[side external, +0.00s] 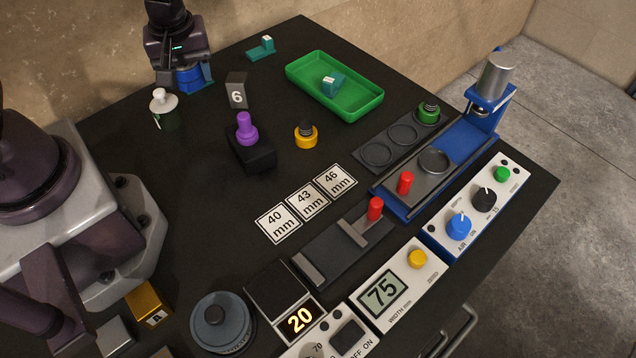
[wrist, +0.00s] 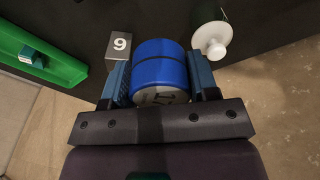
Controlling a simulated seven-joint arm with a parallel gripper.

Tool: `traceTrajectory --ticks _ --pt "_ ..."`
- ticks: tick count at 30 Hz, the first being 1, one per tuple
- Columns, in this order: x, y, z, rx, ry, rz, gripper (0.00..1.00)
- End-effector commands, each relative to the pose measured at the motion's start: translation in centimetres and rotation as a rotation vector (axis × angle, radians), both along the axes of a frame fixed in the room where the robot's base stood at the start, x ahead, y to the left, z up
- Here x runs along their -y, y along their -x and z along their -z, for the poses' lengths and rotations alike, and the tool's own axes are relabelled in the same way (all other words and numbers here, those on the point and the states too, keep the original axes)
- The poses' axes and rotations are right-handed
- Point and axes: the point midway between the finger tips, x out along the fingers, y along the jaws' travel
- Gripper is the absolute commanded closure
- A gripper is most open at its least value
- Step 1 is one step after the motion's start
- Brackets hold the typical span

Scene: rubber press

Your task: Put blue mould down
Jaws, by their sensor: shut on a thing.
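The blue mould (side external: 190,79) is a blue cylinder held in my gripper (side external: 189,82) at the back left of the black table, by its far edge. In the wrist view the blue mould (wrist: 159,65) sits between the two blue fingers of my gripper (wrist: 158,75), which touch its sides. A pale end face with dark marks shows towards the camera. The mould is low over the table; I cannot tell whether its base touches the surface.
A green tray (side external: 367,108) is further right. A purple piece (side external: 246,128), yellow mould (side external: 306,136) and green mould (side external: 429,112) stand nearer the press (side external: 420,165).

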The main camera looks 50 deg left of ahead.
Motion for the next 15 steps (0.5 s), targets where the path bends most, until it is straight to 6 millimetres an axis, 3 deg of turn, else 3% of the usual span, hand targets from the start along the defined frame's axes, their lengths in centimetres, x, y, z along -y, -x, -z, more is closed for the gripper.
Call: traceTrajectory --ticks 1,7,15 --pt "2.2 -0.5 -0.3 0.003 0.0 0.078 0.76" --pt "9.6 -0.7 -1.1 0.001 0.001 0.339 0.76" --pt "17.9 2.0 -2.0 0.0 0.002 0.656 0.76"
